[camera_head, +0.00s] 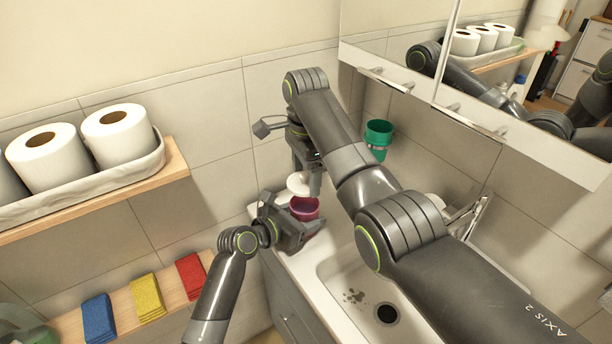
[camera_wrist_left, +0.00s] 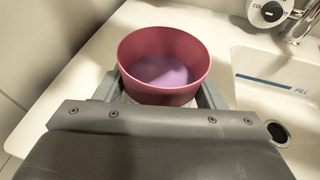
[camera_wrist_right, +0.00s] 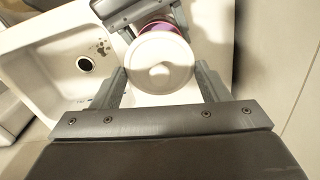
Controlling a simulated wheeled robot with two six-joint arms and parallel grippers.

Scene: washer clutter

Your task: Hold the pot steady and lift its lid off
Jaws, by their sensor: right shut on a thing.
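The pot (camera_head: 306,208) is a dark pink open cup on the counter beside the sink. In the left wrist view the pot (camera_wrist_left: 140,85) is upright and uncovered, with purple inside. My left gripper (camera_head: 297,222) has a finger on each side of it; whether they press on it is unclear. The lid (camera_head: 297,187) is a round white disc held above the pot, apart from it. My right gripper (camera_head: 306,178) is shut on the lid. In the right wrist view the lid (camera_wrist_right: 160,68) sits between the fingertips and hides most of the pot behind it.
The white sink (camera_head: 335,277) lies right of the pot. A green cup (camera_head: 378,134) is on the wall behind. A shelf with toilet rolls (camera_head: 118,134) and a lower shelf with colored cloths (camera_head: 147,297) are at left. A mirrored cabinet (camera_head: 490,110) overhangs the sink.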

